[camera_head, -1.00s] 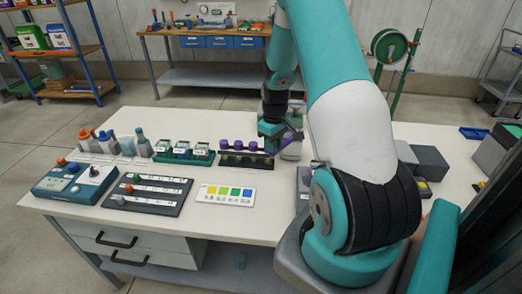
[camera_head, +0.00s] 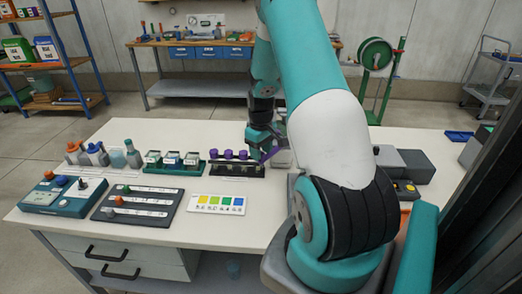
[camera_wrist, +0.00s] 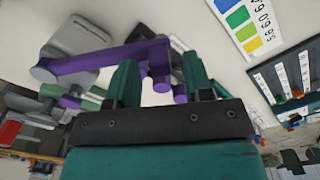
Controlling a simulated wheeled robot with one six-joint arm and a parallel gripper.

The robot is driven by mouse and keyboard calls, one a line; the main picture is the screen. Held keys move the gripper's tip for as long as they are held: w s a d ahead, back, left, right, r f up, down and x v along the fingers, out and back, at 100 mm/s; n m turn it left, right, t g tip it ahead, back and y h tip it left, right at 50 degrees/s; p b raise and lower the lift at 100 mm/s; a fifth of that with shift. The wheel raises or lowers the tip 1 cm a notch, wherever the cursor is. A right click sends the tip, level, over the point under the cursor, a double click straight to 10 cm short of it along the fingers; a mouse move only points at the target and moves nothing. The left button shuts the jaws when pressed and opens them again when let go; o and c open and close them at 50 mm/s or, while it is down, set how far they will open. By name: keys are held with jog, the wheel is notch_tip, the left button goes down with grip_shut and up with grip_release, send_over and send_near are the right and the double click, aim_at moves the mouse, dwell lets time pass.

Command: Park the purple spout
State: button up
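The purple spout (camera_wrist: 95,62) is a bar with a round boss at its left end and a short downturned tip (camera_wrist: 160,80) at its other end in the wrist view. My gripper (camera_wrist: 160,88) has its two teal fingers apart on either side of that tip, with small gaps showing. In the head view the spout (camera_head: 272,151) slants beside my gripper (camera_head: 262,140), just right of the dark rack with purple knobs. The spout's base is partly hidden behind my arm there.
The dark rack (camera_head: 236,172) with purple knobs stands close left of my gripper. A green rack (camera_head: 174,170) of jars, a colour card (camera_head: 216,213) and a dark labelled board (camera_head: 138,217) lie further left. Grey boxes (camera_head: 412,164) stand right of my arm.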

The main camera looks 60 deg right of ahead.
notch_tip(320, 180, up, 17)
jog(key=b, duration=0.2)
jog(key=shift+r, duration=0.2)
dwell(0.5)
jog(key=a+r+n+t+y, duration=0.1)
jog(key=a+r+n, duration=0.1)
jog(key=a, duration=1.1)
jog(key=a+r+n+y, duration=0.1)
jog(key=a+r+n, duration=0.1)
jog(key=a, duration=1)
jog(key=s+a+n+g+y, duration=0.1)
jog(key=s+a+n, duration=0.3)
jog(key=s+a, duration=1.1)
jog(key=a+y, duration=0.1)
jog(key=a, duration=0.2)
jog(key=shift+s+a+r, duration=0.15)
jog(key=shift+s+a, duration=0.05)
jog(key=shift+s, duration=0.1)
